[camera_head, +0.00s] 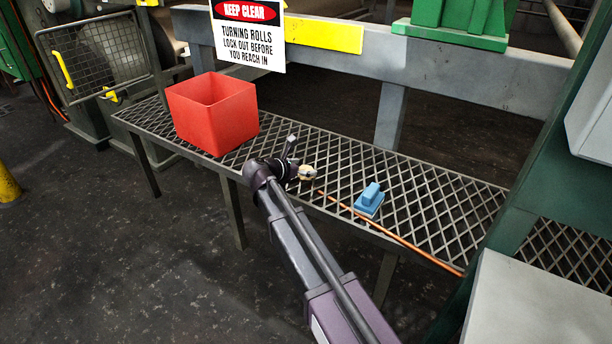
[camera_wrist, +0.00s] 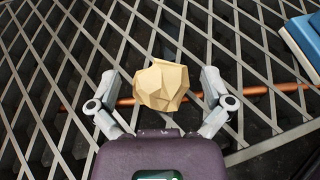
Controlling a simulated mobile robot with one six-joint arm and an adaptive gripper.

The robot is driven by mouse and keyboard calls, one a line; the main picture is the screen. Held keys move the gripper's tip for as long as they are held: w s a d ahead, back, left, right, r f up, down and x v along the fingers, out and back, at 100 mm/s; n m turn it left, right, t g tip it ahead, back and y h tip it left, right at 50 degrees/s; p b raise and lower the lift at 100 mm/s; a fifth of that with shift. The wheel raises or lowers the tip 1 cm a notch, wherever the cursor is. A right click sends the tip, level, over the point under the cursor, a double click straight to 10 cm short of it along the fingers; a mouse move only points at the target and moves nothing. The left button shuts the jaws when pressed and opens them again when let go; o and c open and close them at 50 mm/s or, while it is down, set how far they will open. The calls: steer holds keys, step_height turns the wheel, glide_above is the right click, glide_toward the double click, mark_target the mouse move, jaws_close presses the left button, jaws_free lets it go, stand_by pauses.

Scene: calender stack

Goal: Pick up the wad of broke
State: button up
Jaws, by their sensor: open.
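The wad of broke (camera_wrist: 162,86) is a crumpled, faceted tan lump. In the wrist view it lies between the two open fingers of my gripper (camera_wrist: 160,88), with a gap showing on each side. In the head view the wad (camera_head: 307,172) shows small at the end of my arm, on the grated bench (camera_head: 430,190). My gripper (camera_head: 298,168) is low over the grating there, partly hidden by its own wrist. I cannot tell how far the fingertips are above the grating.
A copper-coloured rod (camera_head: 390,236) lies along the grating and passes behind the wad in the wrist view. A blue block-like object (camera_head: 369,201) sits to the right. A red open bin (camera_head: 213,112) stands to the left. A grey beam with a warning sign (camera_head: 248,35) runs behind.

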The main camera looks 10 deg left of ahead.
steer(key=shift+x, duration=1.05)
steer(key=c, duration=0.7)
